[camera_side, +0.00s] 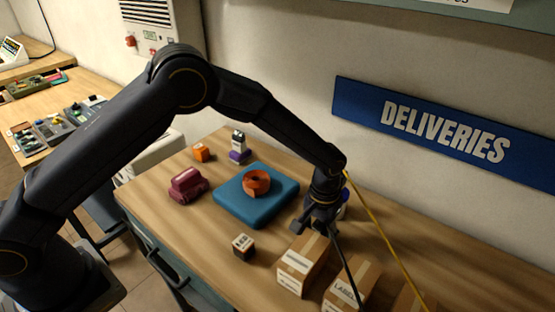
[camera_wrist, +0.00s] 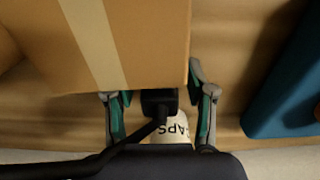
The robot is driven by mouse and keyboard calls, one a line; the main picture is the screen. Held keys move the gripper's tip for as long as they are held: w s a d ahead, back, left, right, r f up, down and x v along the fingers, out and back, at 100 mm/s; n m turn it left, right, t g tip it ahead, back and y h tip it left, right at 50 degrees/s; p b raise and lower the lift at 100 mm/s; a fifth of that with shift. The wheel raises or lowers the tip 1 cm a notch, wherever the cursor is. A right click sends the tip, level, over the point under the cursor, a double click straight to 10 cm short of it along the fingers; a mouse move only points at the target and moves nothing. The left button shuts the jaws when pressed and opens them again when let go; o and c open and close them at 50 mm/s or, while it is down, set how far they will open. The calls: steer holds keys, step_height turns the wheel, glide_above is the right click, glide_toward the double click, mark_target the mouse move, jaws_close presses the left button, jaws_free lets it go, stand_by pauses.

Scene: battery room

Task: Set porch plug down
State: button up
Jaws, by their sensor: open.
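A black plug (camera_wrist: 160,101) with a black cable (camera_wrist: 142,134) shows between the fingers in the wrist view. I take it to be the porch plug; no label on it can be read. My gripper (camera_wrist: 158,96) is open, with a finger on each side of the plug and a gap beside it. In the side view, my gripper (camera_side: 312,226) points down over the worktop beside the cardboard boxes. The plug is hard to make out there, but the black cable (camera_side: 346,266) runs from beside the gripper down towards the boxes. I cannot tell whether the plug rests on the wood.
A cardboard box (camera_wrist: 105,40) lies close to the fingers; it also shows in the side view (camera_side: 302,262). A white container marked "CAPS" (camera_wrist: 180,129) is close behind the plug. A blue pad (camera_side: 235,207) bears an orange roll (camera_side: 257,183). A yellow cable (camera_side: 384,238) hangs from my wrist.

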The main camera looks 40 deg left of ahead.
mark_target(319, 223)
step_height(319, 223, up, 12)
steer(key=shift+a+r, duration=0.15)
steer(key=shift+r, duration=0.05)
steer(key=s+a+r+t, duration=0.4)
steer(key=s+a+r, duration=1.1)
steer(key=a+r, duration=0.2)
steer(key=shift+a+h, duration=0.3)
steer(key=shift+a, duration=0.9)
steer(key=shift+t, duration=0.8)
steer(key=s+a, duration=0.1)
steer(key=s, duration=0.2)
steer(key=s+a+f, duration=0.1)
steer(key=s, duration=0.2)
steer(key=s+a, duration=0.2)
steer(key=shift+s+f, duration=0.15)
steer(key=shift+s, duration=0.25)
steer(key=shift+c, duration=0.3)
steer(key=shift+s+a+f, duration=0.15)
steer(key=shift+s, duration=0.1)
steer(key=shift+c, duration=1.3)
